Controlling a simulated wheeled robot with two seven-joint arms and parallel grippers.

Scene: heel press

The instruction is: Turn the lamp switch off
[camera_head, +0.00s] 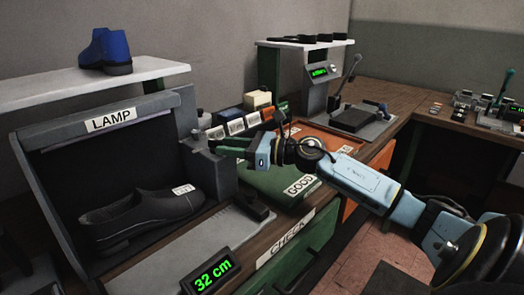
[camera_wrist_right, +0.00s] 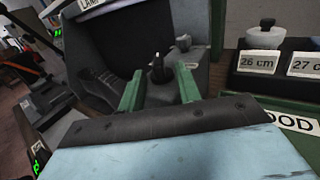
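The grey lamp box (camera_head: 112,122), labelled LAMP, stands at the left with a dark shoe (camera_head: 140,218) inside. Its interior looks dark, with no clear glow. A small grey fitting, apparently the lamp switch (camera_head: 198,137), sits on the box's right side. My right gripper (camera_head: 222,143) reaches in from the right, close to that fitting. In the right wrist view its two green fingers (camera_wrist_right: 159,84) are apart, with a dark upright lever (camera_wrist_right: 157,68) just beyond and between them. I cannot tell whether they touch it. My left gripper is not in view.
A green GOOD tray (camera_head: 270,182) lies below my right forearm. A display reading 32 cm (camera_head: 212,272) is at the front. Small labelled blocks (camera_head: 237,126) line the back. A press machine (camera_head: 305,75) stands behind. A blue shoe (camera_head: 105,50) rests on the white shelf (camera_head: 60,88).

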